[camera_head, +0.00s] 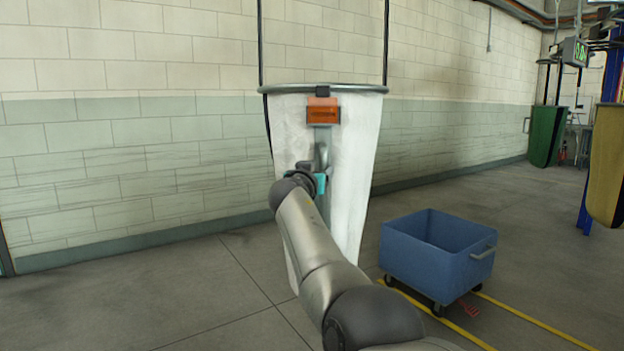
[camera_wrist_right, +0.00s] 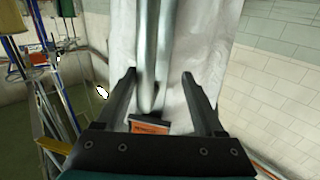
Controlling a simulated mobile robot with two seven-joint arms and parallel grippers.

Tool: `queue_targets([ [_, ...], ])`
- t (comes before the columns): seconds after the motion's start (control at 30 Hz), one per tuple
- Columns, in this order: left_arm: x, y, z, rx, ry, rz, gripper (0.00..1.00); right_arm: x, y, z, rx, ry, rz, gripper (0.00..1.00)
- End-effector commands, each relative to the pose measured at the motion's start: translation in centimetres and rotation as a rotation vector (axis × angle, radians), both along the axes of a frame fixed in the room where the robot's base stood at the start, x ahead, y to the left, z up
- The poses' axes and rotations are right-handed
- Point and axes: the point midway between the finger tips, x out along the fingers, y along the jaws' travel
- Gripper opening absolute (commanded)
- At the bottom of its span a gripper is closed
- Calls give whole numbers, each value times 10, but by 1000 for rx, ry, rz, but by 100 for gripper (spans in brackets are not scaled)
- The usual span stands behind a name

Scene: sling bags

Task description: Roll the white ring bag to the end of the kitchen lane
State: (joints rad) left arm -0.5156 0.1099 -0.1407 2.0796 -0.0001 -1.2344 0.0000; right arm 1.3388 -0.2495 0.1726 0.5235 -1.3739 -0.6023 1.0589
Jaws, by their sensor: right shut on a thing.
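The white ring bag (camera_head: 352,150) hangs upright from dark straps on a grey metal ring, in the middle of the head view. An orange tag (camera_head: 323,112) is on its front below the ring. My right gripper (camera_head: 321,178) is at the bag's front, shut on its grey metal handle (camera_head: 323,155). In the right wrist view the fingers (camera_wrist_right: 158,78) stand on either side of the handle (camera_wrist_right: 147,50), with the white cloth (camera_wrist_right: 212,45) behind. My right arm hides part of the bag's lower front. My left gripper is in neither view.
A blue wheeled cart (camera_head: 432,268) stands right of the bag, by yellow floor lines (camera_head: 530,318). A green bag (camera_head: 547,133) hangs far right and a yellow bag (camera_head: 606,165) at the right edge. A block wall (camera_head: 130,150) runs behind. Floor at left is clear.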

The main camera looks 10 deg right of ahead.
Motion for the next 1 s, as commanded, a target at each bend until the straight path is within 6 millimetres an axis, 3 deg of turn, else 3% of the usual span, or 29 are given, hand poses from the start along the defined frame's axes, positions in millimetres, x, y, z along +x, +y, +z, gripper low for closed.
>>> queue_targets([
  [0.07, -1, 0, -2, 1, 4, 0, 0, -3, 10, 0, 4, -4, 16, 57],
  [0.37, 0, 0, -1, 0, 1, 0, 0, -17, 4, -4, 6, 3, -2, 57],
  [1.0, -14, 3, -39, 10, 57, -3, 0, -59, 19, -2, 1, 4, -7, 57],
])
